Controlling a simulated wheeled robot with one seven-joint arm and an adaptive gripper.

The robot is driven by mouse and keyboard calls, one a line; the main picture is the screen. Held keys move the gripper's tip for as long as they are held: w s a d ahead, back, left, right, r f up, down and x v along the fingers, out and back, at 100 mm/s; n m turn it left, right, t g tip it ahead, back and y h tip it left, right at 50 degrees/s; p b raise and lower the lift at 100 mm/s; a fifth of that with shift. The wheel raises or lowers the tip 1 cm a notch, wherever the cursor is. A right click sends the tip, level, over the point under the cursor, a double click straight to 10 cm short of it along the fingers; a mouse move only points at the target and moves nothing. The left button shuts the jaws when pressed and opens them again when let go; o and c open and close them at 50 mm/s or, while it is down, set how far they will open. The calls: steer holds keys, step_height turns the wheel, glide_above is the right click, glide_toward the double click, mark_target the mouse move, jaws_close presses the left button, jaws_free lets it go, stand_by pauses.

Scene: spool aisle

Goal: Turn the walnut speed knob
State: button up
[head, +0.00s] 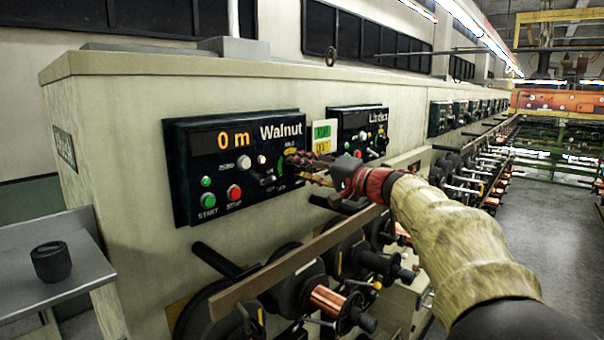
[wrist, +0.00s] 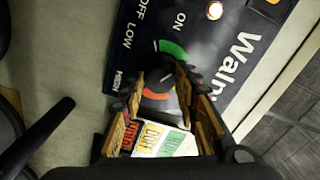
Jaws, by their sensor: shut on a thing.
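The Walnut panel (head: 238,165) is dark, with an orange "0 m" readout, a green start button (head: 208,200) and a red stop button (head: 234,192). Its speed knob (wrist: 160,76) is small and dark, with a light pointer mark. A green and orange arc surrounds it in the wrist view, near "HIGH" and "OFF LOW" lettering. My gripper (head: 294,164) reaches the panel's right side from the right. In the wrist view my gripper (wrist: 158,82) has its fingers on both sides of the knob, shut on it. In the head view the fingers mostly hide the knob.
A second panel (head: 358,125) stands right of the Walnut one, with green and yellow tags (head: 323,135) between them. Below are copper spools (head: 327,299) and a long rail (head: 290,260). A loose dark knob (head: 51,262) sits on a grey shelf at left. The aisle floor (head: 560,230) is clear.

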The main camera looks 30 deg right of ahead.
steer(key=shift+f+m+p, duration=0.15)
steer(key=shift+m+p, duration=8)
steer(key=shift+m, duration=5.35)
steer(key=shift+f, duration=0.15)
steer(key=o, duration=1.1)
steer(key=shift+r, duration=0.2)
steer(key=shift+o, duration=0.2)
